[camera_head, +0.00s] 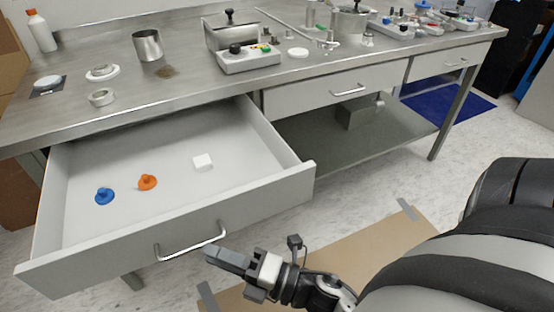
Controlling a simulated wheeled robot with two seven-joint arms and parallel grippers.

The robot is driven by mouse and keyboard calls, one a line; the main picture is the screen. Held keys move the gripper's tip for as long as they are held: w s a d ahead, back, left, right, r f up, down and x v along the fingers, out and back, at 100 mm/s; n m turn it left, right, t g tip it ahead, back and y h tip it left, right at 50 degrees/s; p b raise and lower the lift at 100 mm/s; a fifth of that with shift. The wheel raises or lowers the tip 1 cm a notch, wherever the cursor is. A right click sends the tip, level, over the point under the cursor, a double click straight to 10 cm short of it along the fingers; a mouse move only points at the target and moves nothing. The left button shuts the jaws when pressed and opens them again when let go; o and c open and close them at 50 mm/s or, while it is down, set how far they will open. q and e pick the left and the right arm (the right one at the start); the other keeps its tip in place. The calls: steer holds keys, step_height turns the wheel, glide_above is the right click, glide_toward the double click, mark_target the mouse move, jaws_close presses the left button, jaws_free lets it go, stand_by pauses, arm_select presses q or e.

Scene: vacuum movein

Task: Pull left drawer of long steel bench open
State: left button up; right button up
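The long steel bench (200,78) runs from the left foreground to the back right. Its left drawer (105,262) is pulled far out, and its inside shows. The drawer's bar handle (192,245) is on the front panel. My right gripper (212,254) is close to the right end of the handle. Its fingers look close together, but I cannot tell whether they are shut or whether they touch the handle. Inside the drawer lie a blue knob-like piece (104,196), an orange one (147,182) and a white block (203,162). My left gripper is not in view.
Two more drawers, a middle one (305,98) and a right one (430,68), are shut. A lower shelf (350,142) holds a grey box. The benchtop carries a metal cup (148,45), a lidded pot and a control box (250,60). Brown sheet (375,250) lies on the floor.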

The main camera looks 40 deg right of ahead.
arm_select(q)
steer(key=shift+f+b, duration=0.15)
steer(key=shift+b, duration=0.35)
arm_select(e)
steer(key=v, duration=1.1)
